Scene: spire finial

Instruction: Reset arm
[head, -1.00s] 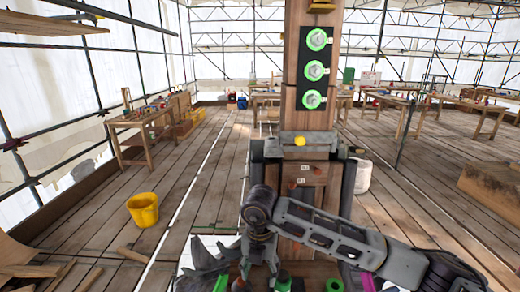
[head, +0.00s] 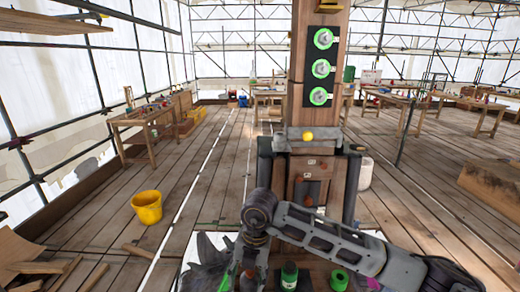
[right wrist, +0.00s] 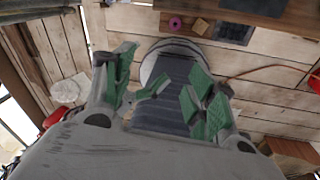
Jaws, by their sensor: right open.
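My right arm (head: 325,235) comes in from the lower right of the head view and bends down at a dark joint (head: 260,207). Its hand is low in that view, where grey parts overlap and the fingertips are hard to make out. In the right wrist view my right gripper (right wrist: 160,90) is open, its green-padded fingers spread apart. Nothing is held between them; a dark ridged grey surface shows behind. The wooden post (head: 318,95) with green-ringed fittings (head: 322,68) stands beyond the arm, apart from it. My left gripper is not in view.
Green items (head: 289,275) (head: 339,280) sit at the bottom edge by my arm. A yellow bucket (head: 147,207) stands on the plank floor at left. Workbenches (head: 150,125) stand farther back. Open floor lies between.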

